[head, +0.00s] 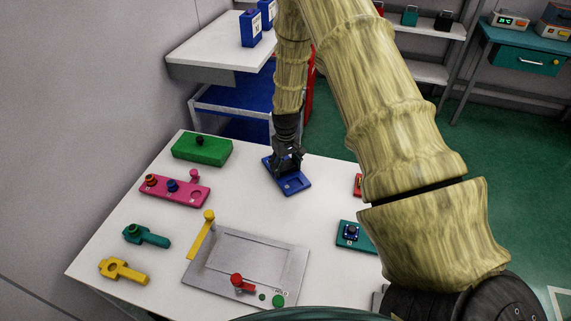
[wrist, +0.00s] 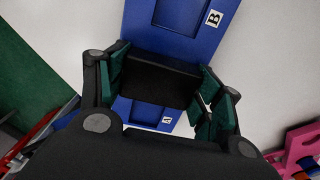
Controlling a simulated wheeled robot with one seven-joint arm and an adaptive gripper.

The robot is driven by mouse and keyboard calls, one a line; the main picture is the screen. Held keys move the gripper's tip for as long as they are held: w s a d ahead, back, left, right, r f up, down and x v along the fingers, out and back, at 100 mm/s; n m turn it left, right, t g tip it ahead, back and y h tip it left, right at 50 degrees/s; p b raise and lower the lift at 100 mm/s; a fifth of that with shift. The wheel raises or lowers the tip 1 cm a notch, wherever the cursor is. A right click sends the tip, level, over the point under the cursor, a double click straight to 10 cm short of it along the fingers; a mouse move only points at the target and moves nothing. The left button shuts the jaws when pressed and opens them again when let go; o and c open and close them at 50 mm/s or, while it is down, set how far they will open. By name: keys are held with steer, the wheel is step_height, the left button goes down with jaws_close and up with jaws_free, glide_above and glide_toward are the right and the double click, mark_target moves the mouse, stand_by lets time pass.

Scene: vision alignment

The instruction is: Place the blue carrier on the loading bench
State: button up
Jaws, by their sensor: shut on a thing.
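The blue carrier (head: 294,187) is a flat plate at the far side of the white bench (head: 330,200), on it or just above it; I cannot tell which. My gripper (head: 288,164) points down over its middle and is shut on it. In the wrist view the carrier (wrist: 206,42) shows recesses and the labels A and B. My gripper's green-padded fingers (wrist: 163,88) stand on either side of a dark block in the carrier's middle. My gripper hides part of the carrier.
A green block (head: 202,151), a pink holder (head: 175,190), teal and yellow tools and a grey fixture plate (head: 247,293) lie on the bench. A teal block (head: 352,239) is at right, partly behind my arm. A shelf with blue containers (head: 251,30) stands behind.

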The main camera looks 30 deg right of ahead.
mark_target(285, 165)
steer(key=shift+f, duration=0.1)
steer(key=o, duration=1.4)
steer(key=shift+r+b, duration=2.05)
steer(key=shift+r, duration=4.15)
